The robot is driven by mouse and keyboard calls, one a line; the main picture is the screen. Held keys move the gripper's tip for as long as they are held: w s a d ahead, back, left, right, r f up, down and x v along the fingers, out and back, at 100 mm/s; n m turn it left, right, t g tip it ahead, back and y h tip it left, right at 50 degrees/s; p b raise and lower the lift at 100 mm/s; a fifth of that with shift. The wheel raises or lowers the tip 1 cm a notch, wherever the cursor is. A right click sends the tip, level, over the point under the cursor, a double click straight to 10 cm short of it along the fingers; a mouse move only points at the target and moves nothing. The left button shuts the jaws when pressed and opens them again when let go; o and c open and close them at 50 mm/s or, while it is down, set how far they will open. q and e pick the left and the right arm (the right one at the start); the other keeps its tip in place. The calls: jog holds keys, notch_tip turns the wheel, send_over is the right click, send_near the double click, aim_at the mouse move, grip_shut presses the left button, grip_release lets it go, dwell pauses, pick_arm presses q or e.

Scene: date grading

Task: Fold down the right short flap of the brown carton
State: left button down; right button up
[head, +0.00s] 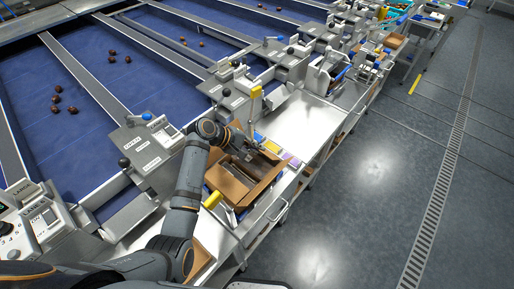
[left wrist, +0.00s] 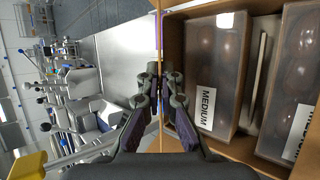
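The open brown carton (head: 262,187) stands on the steel bench, its flaps up or outward. In the left wrist view the carton (left wrist: 236,149) fills the right side and holds clear packs of dates (left wrist: 208,65), one labelled MEDIUM. My left gripper (head: 247,152) is over the carton's far end. In the left wrist view its fingers (left wrist: 160,85) are close together, one on each side of a thin upright cardboard flap (left wrist: 158,30) seen edge-on. Contact at the pads is partly hidden. The forearm covers part of the carton in the head view. My right gripper is not in view.
A yellow-topped post (head: 256,92) stands just beyond the carton, and a yellow handle (head: 213,200) is at its near left. Coloured cards (head: 291,160) lie beside it. Grading machinery borders the left. The steel bench (head: 303,125) beyond is mostly clear.

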aim_at(254, 161)
pick_arm(q)
jog(key=shift+s+f, duration=0.1)
jog(key=shift+f, duration=0.1)
jog(key=b, duration=0.1)
jog(key=f+t+h+b, duration=0.1)
jog(key=f+b, duration=0.1)
jog(key=shift+s+a+f+m+t+h, duration=0.1)
jog(key=shift+s+a+m+t+h, duration=0.2)
jog(key=shift+s+a+t, duration=0.1)
jog(key=t+b, duration=0.1)
jog(key=b, duration=0.1)
jog(key=h+b, duration=0.1)
jog(key=b, duration=0.1)
jog(key=shift+s+a+f+m+t+h+b, duration=0.15)
jog(key=shift+s+f+m+t+h+b, duration=0.15)
jog(key=shift+t+b, duration=0.1)
jog(key=shift+r+h, duration=0.25)
jog(key=shift+h, duration=0.05)
jog(key=c, duration=1.6)
grip_release()
